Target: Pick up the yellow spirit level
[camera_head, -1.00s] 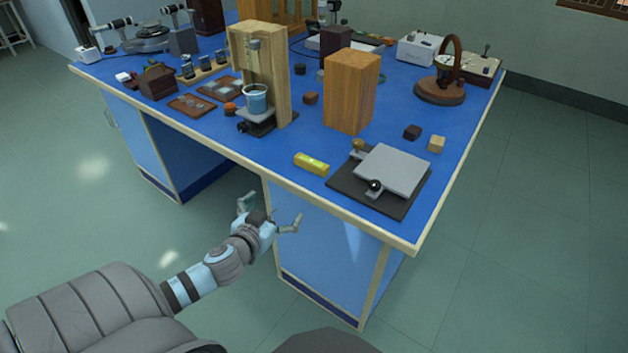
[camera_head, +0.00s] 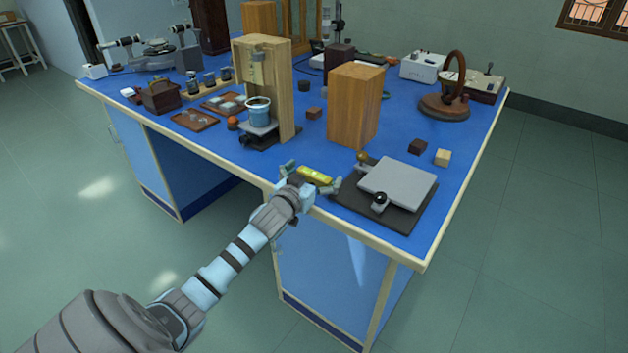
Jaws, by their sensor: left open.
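The yellow spirit level (camera_head: 316,173) lies on the blue bench top (camera_head: 300,152) close to its front edge. My left gripper (camera_head: 313,178) is at the front edge of the bench with its fingers spread open. One finger is on the left of the level and the other on its right. The gripper's palm hides the near side of the level, and I cannot tell whether the fingers touch it. My right gripper is not in view.
A grey plate on a dark base (camera_head: 398,185) stands just right of the level. A wooden block (camera_head: 354,106) and a wooden stand with a blue cup (camera_head: 257,110) are behind it.

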